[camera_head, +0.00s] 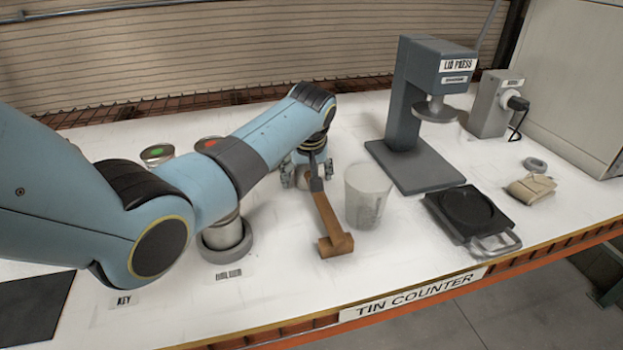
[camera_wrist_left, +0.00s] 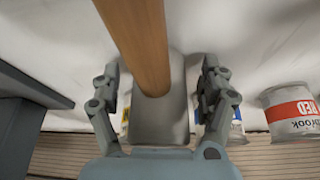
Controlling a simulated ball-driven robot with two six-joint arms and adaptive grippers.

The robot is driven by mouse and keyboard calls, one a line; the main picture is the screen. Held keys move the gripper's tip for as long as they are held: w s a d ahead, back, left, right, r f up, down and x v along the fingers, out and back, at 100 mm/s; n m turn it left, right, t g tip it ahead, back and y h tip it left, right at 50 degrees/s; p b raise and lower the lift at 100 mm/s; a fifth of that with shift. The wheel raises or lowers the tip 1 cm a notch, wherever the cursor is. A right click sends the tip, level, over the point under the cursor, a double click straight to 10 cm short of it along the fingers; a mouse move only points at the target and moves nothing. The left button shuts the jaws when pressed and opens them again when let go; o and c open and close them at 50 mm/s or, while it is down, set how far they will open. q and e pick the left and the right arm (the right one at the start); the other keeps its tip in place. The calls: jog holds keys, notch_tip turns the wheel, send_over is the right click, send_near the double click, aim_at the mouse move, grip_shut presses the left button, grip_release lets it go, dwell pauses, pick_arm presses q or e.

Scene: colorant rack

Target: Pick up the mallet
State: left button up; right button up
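The mallet (camera_head: 334,243) lies on the white counter, its brown wooden head toward the front edge. Its handle runs back to my left gripper (camera_head: 309,177). In the left wrist view the wooden handle (camera_wrist_left: 140,40) passes between the two fingers of my left gripper (camera_wrist_left: 159,95). The fingers are spread wide, with a gap on each side of the handle. In the head view the far end of the handle is partly hidden at the gripper. My right gripper is in neither view.
A translucent cup (camera_head: 367,196) stands close to the right of the mallet. The lid press (camera_head: 418,170) and a black scale-like plate (camera_head: 468,212) are further right. A can with a red label (camera_wrist_left: 293,112) shows in the left wrist view. The counter in front of the mallet is clear.

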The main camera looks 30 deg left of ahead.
pick_arm(q)
jog(key=c, duration=1.3)
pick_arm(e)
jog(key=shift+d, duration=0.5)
